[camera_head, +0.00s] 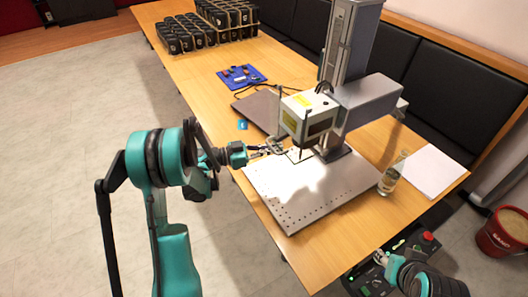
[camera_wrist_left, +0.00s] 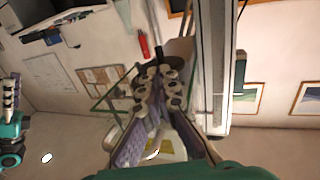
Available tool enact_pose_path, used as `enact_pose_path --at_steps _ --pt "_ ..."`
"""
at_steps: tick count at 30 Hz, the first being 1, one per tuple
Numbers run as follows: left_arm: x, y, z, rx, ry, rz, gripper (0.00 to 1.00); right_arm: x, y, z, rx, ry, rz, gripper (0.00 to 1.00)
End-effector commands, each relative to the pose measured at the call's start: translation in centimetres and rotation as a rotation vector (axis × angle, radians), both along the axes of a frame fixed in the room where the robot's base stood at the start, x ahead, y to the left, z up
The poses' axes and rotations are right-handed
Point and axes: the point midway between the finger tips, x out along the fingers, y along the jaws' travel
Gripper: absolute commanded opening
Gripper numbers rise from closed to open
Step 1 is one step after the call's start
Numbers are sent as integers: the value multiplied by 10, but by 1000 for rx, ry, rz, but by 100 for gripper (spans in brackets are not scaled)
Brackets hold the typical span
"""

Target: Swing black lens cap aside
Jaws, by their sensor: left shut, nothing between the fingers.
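The laser marker's white head (camera_head: 308,117) hangs from its arm above a perforated metal plate (camera_head: 318,195). Dark parts show under the head, but I cannot clearly tell the black lens cap among them. My left gripper (camera_head: 280,147) is shut and empty, just left of and below the head, over the plate's far left corner. In the left wrist view its fingers (camera_wrist_left: 158,92) are together, with a small black part (camera_wrist_left: 171,62) just beyond them; I cannot tell whether they touch. My right gripper is at the lower right in the head view, its fingers unclear.
The marker's grey column (camera_head: 349,42) stands behind the head. A clear bottle (camera_head: 390,181) and white paper (camera_head: 428,171) are to the right. A control box with a red button (camera_head: 428,237) is near my right arm.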

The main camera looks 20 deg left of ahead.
Motion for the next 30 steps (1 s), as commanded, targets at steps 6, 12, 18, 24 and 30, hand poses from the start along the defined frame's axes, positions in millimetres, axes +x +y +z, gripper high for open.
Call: enact_pose_path --at_steps 6,12,18,24,30 --pt "24 -37 -2 -1 1 -2 0 0 0 -14 0 0 0 40" --pt "38 -56 -1 -1 1 -1 0 0 0 -21 0 0 0 40" --pt "42 -61 0 -1 1 1 0 0 0 -22 0 0 0 40" --pt "42 -61 0 -1 1 1 0 0 0 -22 0 0 0 40" --pt "45 -58 0 -1 1 -7 0 0 0 -22 0 0 0 40"
